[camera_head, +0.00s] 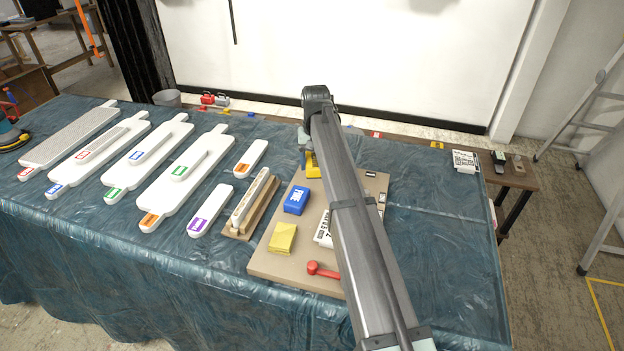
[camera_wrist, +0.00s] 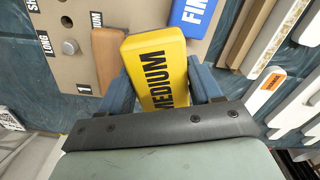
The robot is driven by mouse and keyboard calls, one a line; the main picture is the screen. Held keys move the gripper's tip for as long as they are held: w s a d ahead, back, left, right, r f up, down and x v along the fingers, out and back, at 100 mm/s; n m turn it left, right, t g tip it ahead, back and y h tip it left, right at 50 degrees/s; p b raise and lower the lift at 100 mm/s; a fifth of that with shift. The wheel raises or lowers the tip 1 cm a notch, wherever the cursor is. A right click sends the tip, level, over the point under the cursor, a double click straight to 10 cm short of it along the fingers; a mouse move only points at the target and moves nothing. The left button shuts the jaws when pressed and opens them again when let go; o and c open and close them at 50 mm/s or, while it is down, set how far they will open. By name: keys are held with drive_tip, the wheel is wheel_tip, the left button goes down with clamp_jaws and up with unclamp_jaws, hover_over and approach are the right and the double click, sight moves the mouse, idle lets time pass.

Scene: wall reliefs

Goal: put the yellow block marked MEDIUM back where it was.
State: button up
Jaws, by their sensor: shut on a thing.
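The yellow block marked MEDIUM (camera_wrist: 158,62) is between the fingers of my gripper (camera_wrist: 162,88) in the wrist view. My gripper is shut on it, and the word on its face reads lengthwise. In the head view, a yellow patch of the block (camera_head: 313,168) shows at my gripper (camera_head: 306,157), by the far left part of the tan board (camera_head: 268,266). My arm hides part of that area. I cannot tell whether the block touches the board. A blue block, its lettering starting FIN (camera_wrist: 194,14), lies close by and also shows in the head view (camera_head: 296,200).
A brown block (camera_wrist: 107,55) lies beside the held block. A plain yellow block (camera_head: 283,239) and a red-handled item (camera_head: 322,270) sit on the board. A wooden holder (camera_head: 240,222) stands left, beyond it several white labelled bars. The table's right side (camera_head: 440,240) is mostly clear.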

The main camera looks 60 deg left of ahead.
drive_tip(key=w+a+r+m, duration=0.1)
drive_tip(key=w+a+m, duration=0.1)
drive_tip(key=a, duration=0.4)
drive_tip(key=shift+m, duration=0.9)
drive_tip(key=shift+w+f, duration=0.1)
drive_tip(key=shift+f, duration=4.95)
drive_tip(key=shift+f, duration=0.15)
drive_tip(key=o, duration=1)
wheel_tip(320, 180, up, 12)
drive_tip(key=shift+r, duration=0.2)
